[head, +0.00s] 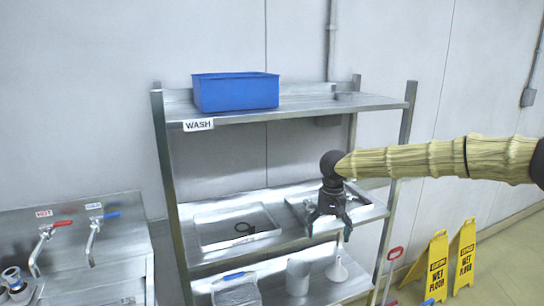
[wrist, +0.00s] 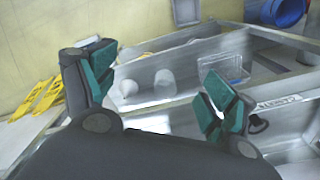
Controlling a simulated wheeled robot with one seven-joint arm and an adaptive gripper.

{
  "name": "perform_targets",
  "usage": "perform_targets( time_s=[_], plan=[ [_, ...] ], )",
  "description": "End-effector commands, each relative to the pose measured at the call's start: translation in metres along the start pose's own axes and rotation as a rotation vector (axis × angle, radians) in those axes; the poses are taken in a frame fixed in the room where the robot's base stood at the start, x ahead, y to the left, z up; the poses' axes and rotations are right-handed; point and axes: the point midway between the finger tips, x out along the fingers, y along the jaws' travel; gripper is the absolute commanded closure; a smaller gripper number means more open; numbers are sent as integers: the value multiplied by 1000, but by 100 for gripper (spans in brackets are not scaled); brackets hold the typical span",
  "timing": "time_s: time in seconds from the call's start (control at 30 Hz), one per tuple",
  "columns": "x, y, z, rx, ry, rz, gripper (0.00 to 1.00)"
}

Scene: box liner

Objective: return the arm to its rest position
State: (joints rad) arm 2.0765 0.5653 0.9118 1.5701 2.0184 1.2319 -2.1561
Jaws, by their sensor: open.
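My gripper (head: 331,222) hangs pointing down in front of the right half of the rack's middle shelf in the head view. Its fingers are spread apart, with nothing seen between them. In the wrist view my gripper (wrist: 158,92) shows two teal-padded fingers wide apart. My arm comes in from the right edge of the head view, roughly level.
A steel rack (head: 290,113) labelled WASH bears a blue bin (head: 236,92) on top. Below are a white funnel (head: 337,270) and a container (head: 298,278). Yellow wet-floor signs (head: 437,268) stand right, taps (head: 45,235) left.

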Motion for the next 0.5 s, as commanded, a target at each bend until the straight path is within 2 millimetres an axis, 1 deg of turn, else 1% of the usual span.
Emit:
perform_targets(
  time_s=[0.07, 0.1, 0.27, 0.37, 0.47, 0.5],
  plan=[
    [0, 0, 0, 0, 0, 0, 15],
    [11, 0, 2, 2, 5, 17, 15],
    [38, 5, 7, 20, 31, 69, 15],
    [58, 9, 11, 32, 51, 106, 15],
    [80, 12, 15, 41, 80, 145, 15],
    [90, 13, 18, 43, 91, 163, 15]
  ],
)
